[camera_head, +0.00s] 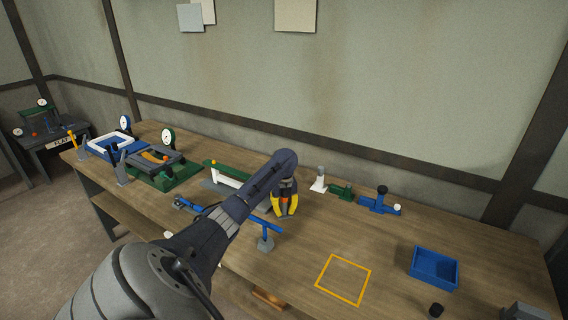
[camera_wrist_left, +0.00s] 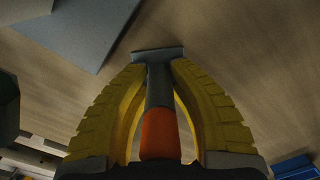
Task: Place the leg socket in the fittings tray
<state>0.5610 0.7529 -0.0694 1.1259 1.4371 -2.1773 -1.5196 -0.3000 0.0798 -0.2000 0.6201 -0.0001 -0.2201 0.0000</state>
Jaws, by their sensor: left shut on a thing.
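My left gripper (camera_head: 286,208) is above the middle of the workbench, pointing down, with its yellow fingers shut. In the left wrist view the fingers (camera_wrist_left: 157,75) close around a grey post with a flat end and an orange band, which I take to be the leg socket (camera_wrist_left: 160,95). Only a little orange of it shows between the fingers in the head view. An open blue tray (camera_head: 431,281), likely the fittings tray, sits at the right of the bench, apart from the gripper. It looks empty. My right gripper is not in view.
A yellow square outline (camera_head: 344,280) lies on the bench left of the blue tray. Blue bars with a stand (camera_head: 265,243) are close to my left arm. Small fixtures (camera_head: 341,191) line the back edge. A green fixture (camera_head: 165,176) and dial gauges stand at the left.

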